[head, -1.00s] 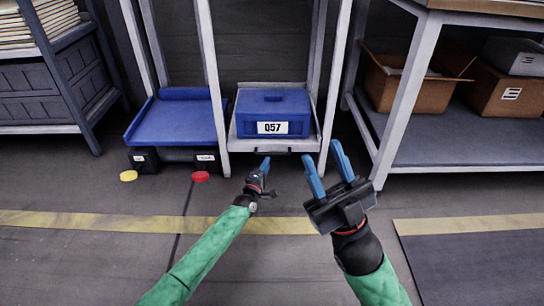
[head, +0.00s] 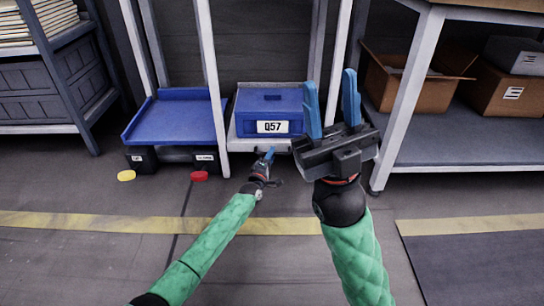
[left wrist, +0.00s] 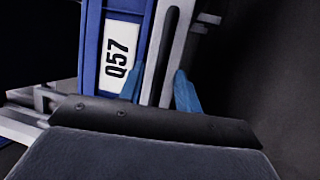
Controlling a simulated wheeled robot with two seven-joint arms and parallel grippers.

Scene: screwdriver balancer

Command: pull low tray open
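The low tray (head: 233,136) is a pale grey tray low in the white frame, holding a blue box (head: 270,103) labelled Q57. A dark bar handle (head: 281,152) runs along its front. My left gripper (head: 268,155) is at this handle, low over the floor. In the left wrist view its blue fingers (left wrist: 160,88) stand apart, with the tray's front and handle (left wrist: 171,45) between or just beyond them; contact cannot be told. My right gripper (head: 332,98) is open and empty, raised right of the tray, hiding part of the frame's right post.
A yellow disc (head: 126,175) and a red disc (head: 200,176) lie on the floor. A shelf with cardboard boxes (head: 407,85) is right. Floor before the tray is clear.

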